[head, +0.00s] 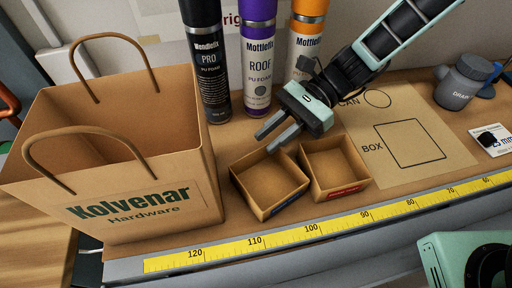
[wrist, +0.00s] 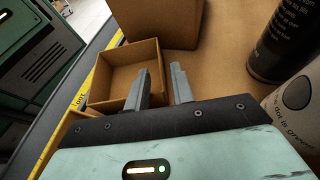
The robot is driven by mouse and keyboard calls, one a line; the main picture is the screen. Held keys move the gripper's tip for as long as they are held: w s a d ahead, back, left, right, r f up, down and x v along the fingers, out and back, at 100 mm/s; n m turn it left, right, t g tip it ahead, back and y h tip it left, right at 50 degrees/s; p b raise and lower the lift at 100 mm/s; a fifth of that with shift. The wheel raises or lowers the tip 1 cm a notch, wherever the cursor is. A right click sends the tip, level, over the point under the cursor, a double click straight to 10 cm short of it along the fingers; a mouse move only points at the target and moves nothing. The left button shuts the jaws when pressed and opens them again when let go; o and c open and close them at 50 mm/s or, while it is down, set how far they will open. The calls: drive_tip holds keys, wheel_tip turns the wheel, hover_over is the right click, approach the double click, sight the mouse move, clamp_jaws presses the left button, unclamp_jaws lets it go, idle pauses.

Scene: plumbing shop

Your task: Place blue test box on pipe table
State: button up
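A small open cardboard box with a blue label (head: 285,203), which fits the blue test box, stands on the bench beside the paper bag. It also shows in the wrist view, left of my fingers (wrist: 98,101). It looks empty. My gripper (head: 264,144) is above its back edge, fingers apart with nothing between them; the gap also shows in the wrist view (wrist: 166,88). A similar box with a red label (head: 345,190) stands just to its right. Which surface is the pipe table I cannot tell.
A Kolvenar paper bag (head: 125,165) stands at left, with foam cans (head: 206,65) behind. A yellow ruler (head: 250,242) runs along the front edge. A sheet with CAN and BOX outlines (head: 385,170) lies right, near a grey drain part (head: 460,85). A wooden surface (head: 30,235) shows lower left.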

drive_tip(key=v, duration=0.6)
drive_tip(key=shift+w+d+r, duration=0.15)
drive_tip(key=shift+w+d, duration=0.05)
drive_tip(key=s+n+h, duration=0.2)
drive_tip(key=s, duration=0.1)
drive_tip(key=s+d+r+n+t+h, duration=0.1)
drive_tip(key=s+n+h, duration=0.1)
drive_tip(key=s+n, duration=0.1)
drive_tip(key=s+d+n+h, duration=0.1)
drive_tip(key=s+n+h, duration=0.1)
drive_tip(key=s+n, duration=0.1)
drive_tip(key=shift+r+t+h, duration=0.3)
drive_tip(key=s+d+r+n+t+h, duration=0.3)
drive_tip(key=s+d+n+t, duration=0.2)
drive_tip(key=n, duration=0.5)
drive_tip(key=shift+s+d+t+h, duration=0.25)
drive_tip(key=shift+d+t+h, duration=0.05)
drive_tip(key=shift+t, duration=0.4)
